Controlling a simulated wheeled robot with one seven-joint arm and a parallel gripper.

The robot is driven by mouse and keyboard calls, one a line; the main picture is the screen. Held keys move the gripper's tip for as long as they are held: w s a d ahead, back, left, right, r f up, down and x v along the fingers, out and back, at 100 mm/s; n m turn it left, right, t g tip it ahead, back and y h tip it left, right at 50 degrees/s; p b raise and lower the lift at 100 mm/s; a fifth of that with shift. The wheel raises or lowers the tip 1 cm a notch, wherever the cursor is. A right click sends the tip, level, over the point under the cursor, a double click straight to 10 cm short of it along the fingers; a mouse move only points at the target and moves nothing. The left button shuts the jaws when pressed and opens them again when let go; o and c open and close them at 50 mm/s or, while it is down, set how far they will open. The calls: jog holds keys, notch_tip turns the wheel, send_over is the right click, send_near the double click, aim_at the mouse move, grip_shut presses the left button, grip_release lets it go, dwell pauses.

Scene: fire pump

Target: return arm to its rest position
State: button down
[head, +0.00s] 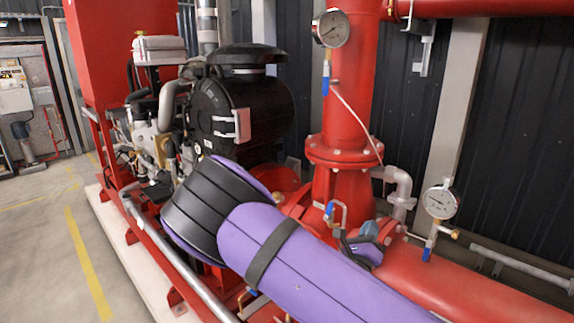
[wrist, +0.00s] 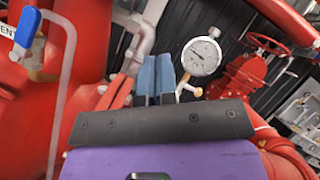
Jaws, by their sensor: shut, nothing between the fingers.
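My purple and black arm (head: 265,245) reaches across the lower middle of the head view, in front of the red pump piping. My gripper (head: 370,228) shows beyond the forearm, close to the red pipe flange and a small valve with a blue lever (head: 329,210). In the wrist view, my gripper's blue-grey fingers (wrist: 156,72) are together and hold nothing. Whether the gripper touches the pipework cannot be told. A white pressure gauge (head: 440,202) stands to its right; it also shows in the wrist view (wrist: 202,56), just right of the fingers.
A red vertical pipe (head: 346,90) carries another gauge (head: 331,28). The engine with its black air filter (head: 240,105) stands behind my arm. A large red pipe (head: 480,290) runs along the lower right. The grey floor (head: 50,250) at left is clear.

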jog(key=s+d+r+m+g, duration=0.5)
jog(key=s+d+m+g, duration=0.25)
jog(key=m+g, duration=0.35)
jog(key=s+d+r+m+g, duration=0.4)
jog(key=s+d+m+g, duration=0.4)
jog(key=m, duration=0.6)
jog(key=s+a+r+m+t+y, duration=0.2)
jog(key=s+a+r+m+y, duration=0.35)
jog(key=s+r, duration=0.25)
jog(key=s+a+r+m+t+y, duration=0.3)
jog(key=s+a+r+m+y, duration=0.1)
jog(key=s+r+m+y, duration=0.35)
jog(key=w+d+f+n+t, duration=0.1)
jog(key=w+f+n+t, duration=0.3)
jog(key=w, duration=1.2)
jog(key=w+d+f+n+t, duration=0.2)
jog(key=w+f, duration=0.3)
jog(key=w, duration=1)
jog(key=n+t+y, duration=0.3)
jog(key=t+y, duration=0.1)
jog(key=y, duration=0.9)
send_near(333, 208)
jog(key=x, duration=0.7)
jog(key=shift+w+a, duration=0.2)
jog(key=shift+a, duration=0.05)
